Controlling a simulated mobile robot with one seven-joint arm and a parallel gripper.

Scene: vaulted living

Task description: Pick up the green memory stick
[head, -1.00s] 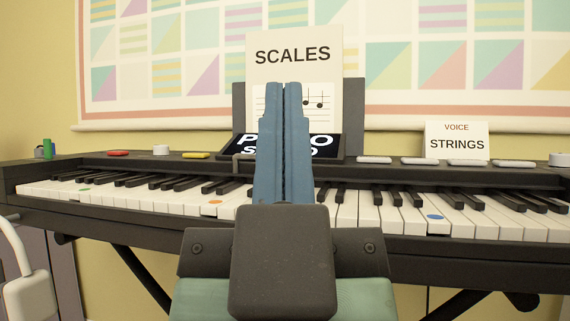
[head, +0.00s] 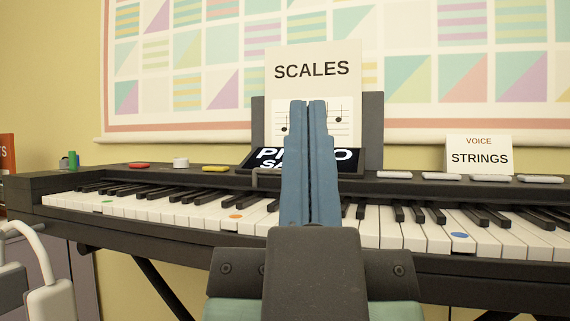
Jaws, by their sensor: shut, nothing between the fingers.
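A small green upright thing (head: 72,160), which may be the green memory stick, stands at the far left end of the keyboard's top. A grey-blue piece touches or stands close beside it; I cannot tell which. My gripper (head: 308,103) is in the middle of the head view, its two blue fingers pointing up and shut together with nothing between them. It is in front of the keyboard's middle, well to the right of the green thing. It hides part of the scales sheet and the small screen.
The black keyboard (head: 130,225) spans the view. On its top are a red button (head: 139,165), a white knob (head: 181,163), a yellow button (head: 215,169) and grey buttons. A SCALES sheet (head: 312,70) and a STRINGS card (head: 479,155) stand behind. A white curved frame (head: 48,298) is at lower left.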

